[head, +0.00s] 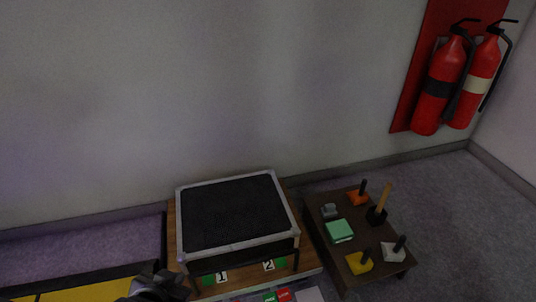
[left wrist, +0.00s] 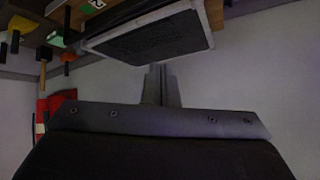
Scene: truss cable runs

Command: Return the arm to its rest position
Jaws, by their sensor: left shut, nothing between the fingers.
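My left gripper (head: 160,284) shows only in part at the bottom edge of the head view, just left of the front of a black-topped case. In the left wrist view its fingers (left wrist: 160,84) are together with nothing between them, and the picture is turned over. My right gripper is in neither view.
A low brown table (head: 350,235) to the right holds a green block (head: 339,231), an orange-based tool (head: 358,196), a yellow one (head: 359,263) and others. A yellow panel (head: 80,290) lies at lower left.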

